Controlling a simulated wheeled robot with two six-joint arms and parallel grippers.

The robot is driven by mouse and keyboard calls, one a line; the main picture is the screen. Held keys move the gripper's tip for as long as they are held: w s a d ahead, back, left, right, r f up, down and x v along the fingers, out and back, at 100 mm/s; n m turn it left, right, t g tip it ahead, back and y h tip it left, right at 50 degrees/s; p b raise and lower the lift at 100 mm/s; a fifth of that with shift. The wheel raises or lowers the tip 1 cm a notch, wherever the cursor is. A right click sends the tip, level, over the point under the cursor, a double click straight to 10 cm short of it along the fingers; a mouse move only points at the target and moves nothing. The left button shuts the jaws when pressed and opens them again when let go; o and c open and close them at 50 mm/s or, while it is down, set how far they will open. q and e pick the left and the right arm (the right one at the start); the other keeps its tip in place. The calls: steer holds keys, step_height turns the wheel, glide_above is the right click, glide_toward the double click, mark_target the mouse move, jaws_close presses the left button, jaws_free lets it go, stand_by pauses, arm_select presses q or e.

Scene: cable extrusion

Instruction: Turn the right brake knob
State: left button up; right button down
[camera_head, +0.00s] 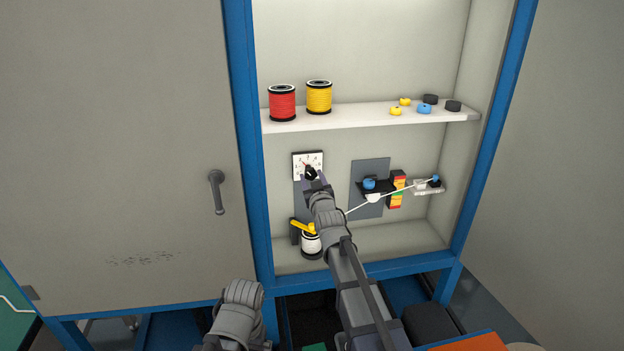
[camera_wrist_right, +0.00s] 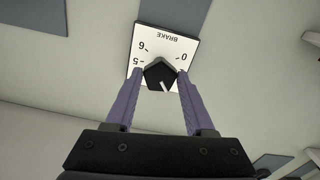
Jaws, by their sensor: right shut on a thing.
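The brake dial is a white square plate (camera_head: 300,158) on the cabinet's back wall. It also shows in the right wrist view (camera_wrist_right: 176,44), upside down, with the word BRAKE and the numbers 6, 5 and 0 readable. Its black knob (camera_wrist_right: 158,72) has a white pointer line, seen toward the lower right of the knob in that view. My right gripper (camera_wrist_right: 161,78) is shut on the knob, one purple finger on each side. In the head view, the right gripper (camera_head: 314,180) covers the lower part of the dial. My left gripper is out of view; only part of that arm shows.
Red (camera_head: 282,103) and yellow (camera_head: 319,97) spools stand on the shelf (camera_head: 360,117) above. A white spool (camera_head: 311,244) with a yellow lever (camera_head: 302,227) is below the dial. A white strand (camera_head: 405,188) runs right past a blue knob (camera_head: 369,183). The grey door (camera_head: 120,130) is at left.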

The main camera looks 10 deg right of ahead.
stand_by(0.4)
steer(key=shift+c, duration=1.3)
jaws_free()
steer(key=shift+s, duration=0.1)
steer(key=s, duration=0.7)
steer(key=shift+s, duration=0.3)
